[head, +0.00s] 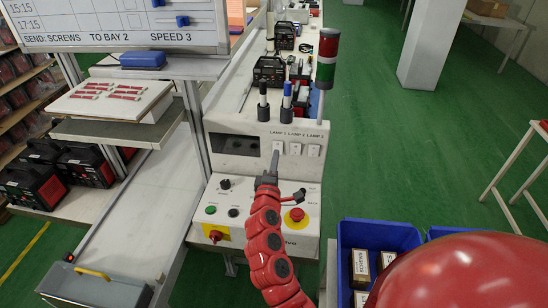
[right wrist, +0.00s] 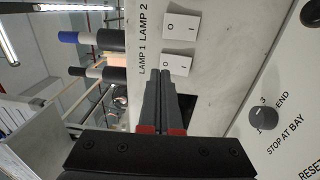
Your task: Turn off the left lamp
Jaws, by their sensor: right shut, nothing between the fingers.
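The LAMP 1 switch (right wrist: 177,64) is a white rocker marked O and I on the pale control panel (head: 262,135). It is the leftmost of three lamp switches in the head view, where my gripper partly covers it. The LAMP 2 switch (head: 295,148) and LAMP 3 switch (head: 314,150) are to its right. My right gripper (head: 275,158) is shut and empty, its tips right at the LAMP 1 switch. In the right wrist view its fingertips (right wrist: 160,74) overlap the switch's edge; I cannot tell whether they touch. Which way the rocker is tipped is unclear. My left gripper is not in view.
Below are knobs and a red emergency button (head: 296,215). A blue bin (head: 380,232) with boxes is at lower right. Green floor beyond is mostly clear.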

